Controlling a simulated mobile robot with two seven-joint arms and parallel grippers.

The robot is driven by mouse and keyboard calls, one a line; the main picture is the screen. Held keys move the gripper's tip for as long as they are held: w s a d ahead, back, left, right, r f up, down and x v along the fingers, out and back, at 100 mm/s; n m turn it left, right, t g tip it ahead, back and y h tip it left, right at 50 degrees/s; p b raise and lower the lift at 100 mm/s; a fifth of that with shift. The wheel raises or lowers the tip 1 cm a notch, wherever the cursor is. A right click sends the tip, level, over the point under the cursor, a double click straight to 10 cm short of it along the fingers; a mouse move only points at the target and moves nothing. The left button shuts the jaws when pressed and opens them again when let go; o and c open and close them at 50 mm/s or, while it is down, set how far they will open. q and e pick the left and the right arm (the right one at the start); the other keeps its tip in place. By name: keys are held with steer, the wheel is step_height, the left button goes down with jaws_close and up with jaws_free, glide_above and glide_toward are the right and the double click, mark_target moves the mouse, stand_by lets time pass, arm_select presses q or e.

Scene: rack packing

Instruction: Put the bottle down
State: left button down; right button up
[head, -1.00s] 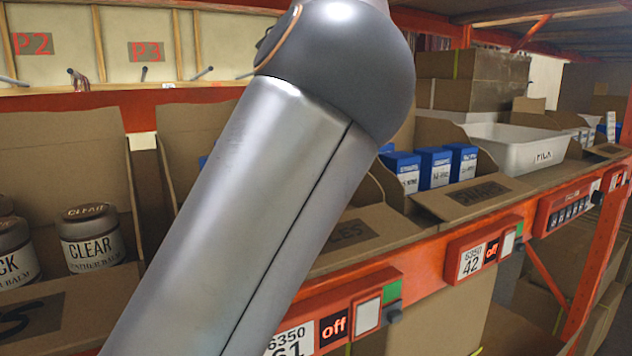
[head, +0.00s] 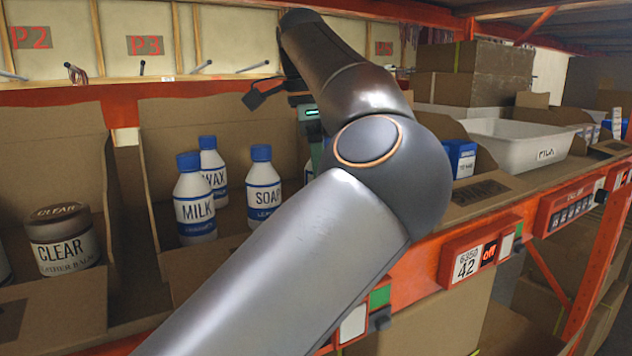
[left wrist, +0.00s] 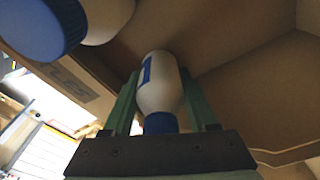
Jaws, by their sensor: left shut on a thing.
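My left gripper (left wrist: 163,100) has green fingers and is shut on a white bottle (left wrist: 158,85) with a blue cap, seen in the left wrist view. The cap points toward the palm, and cardboard lies beyond the bottle. Another blue-capped bottle (left wrist: 105,15) is close by at the upper left of that view. In the head view the gripper (head: 316,145) reaches down at the right of an open cardboard bin (head: 215,120), mostly hidden behind my arm. Three bottles stand upright in that bin: MILK (head: 195,205), WAX (head: 212,165) and SOAP (head: 262,190). Whether the held bottle touches the bin floor is unclear.
A bin at the left holds a CLEAR leather balm jar (head: 62,240). Right of my arm are blue and white boxes (head: 460,158), a white tub (head: 520,150) and stacked brown boxes (head: 472,75). An orange shelf edge (head: 410,268) with labels runs along the front.

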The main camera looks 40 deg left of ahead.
arm_select(q)
steer(key=shift+f, duration=0.1)
steer(key=shift+c, duration=1)
jaws_free()
steer(key=shift+s+a+r, duration=0.1)
steer(key=shift+r, duration=1.2)
steer(key=shift+s+a+r, duration=0.15)
steer(key=shift+r, duration=1.1)
steer(key=shift+s+a+r, duration=0.1)
steer(key=shift+r, duration=1.2)
steer(key=shift+a, duration=0.1)
